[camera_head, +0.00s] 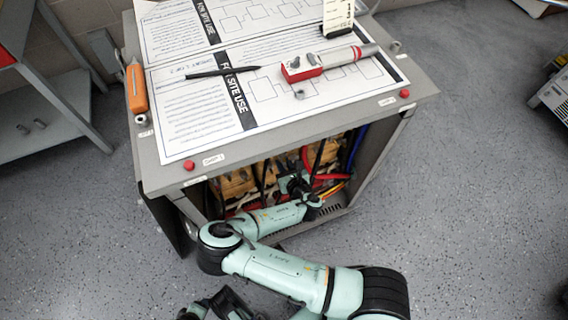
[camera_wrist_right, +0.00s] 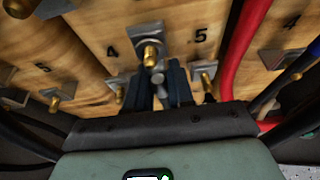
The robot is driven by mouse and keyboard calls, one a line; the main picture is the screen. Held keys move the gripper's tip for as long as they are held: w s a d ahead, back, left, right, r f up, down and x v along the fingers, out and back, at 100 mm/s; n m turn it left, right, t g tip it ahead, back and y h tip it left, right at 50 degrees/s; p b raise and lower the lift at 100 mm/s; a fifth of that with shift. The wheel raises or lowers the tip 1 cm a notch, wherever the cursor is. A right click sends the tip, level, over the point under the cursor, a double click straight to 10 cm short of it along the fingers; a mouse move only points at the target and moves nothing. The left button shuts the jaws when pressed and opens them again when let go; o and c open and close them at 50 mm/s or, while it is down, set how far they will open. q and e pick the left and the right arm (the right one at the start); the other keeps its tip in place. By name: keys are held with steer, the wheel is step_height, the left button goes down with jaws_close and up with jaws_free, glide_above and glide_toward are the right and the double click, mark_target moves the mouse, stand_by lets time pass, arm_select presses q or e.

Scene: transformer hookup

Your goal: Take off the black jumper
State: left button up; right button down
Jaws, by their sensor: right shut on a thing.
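My right gripper (camera_head: 297,186) reaches into the open front of the grey cabinet (camera_head: 408,92). In the right wrist view its dark fingers (camera_wrist_right: 160,92) are shut on a small grey metal piece (camera_wrist_right: 159,76), just below a brass stud (camera_wrist_right: 150,52) on a wooden terminal board between the marks 4 and 5. Black cables show in the right wrist view at the lower left (camera_wrist_right: 25,138) and at the right (camera_wrist_right: 288,88); I cannot tell which is the black jumper. A dark part at the bottom edge of the head view looks like my left gripper (camera_head: 232,303); its jaws are unclear.
Red cables (camera_wrist_right: 240,48) run close to the right of my right gripper. Other studs on metal plates (camera_wrist_right: 204,75) surround it. On the cabinet top lie sheets, a red and grey tool (camera_head: 303,70) and a black pen (camera_head: 222,72).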

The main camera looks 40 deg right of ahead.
steer(key=shift+s+a+p, duration=0.2)
steer(key=shift+s+p, duration=0.1)
steer(key=shift+s, duration=0.4)
steer(key=shift+s+a+p, duration=0.2)
steer(key=shift+s+p, duration=0.1)
steer(key=shift+s, duration=0.4)
steer(key=s, duration=0.1)
steer(key=s+a, duration=0.1)
steer(key=s, duration=0.1)
steer(key=s+p, duration=0.1)
steer(key=s, duration=0.1)
steer(key=shift+a, duration=0.3)
steer(key=shift+w, duration=0.1)
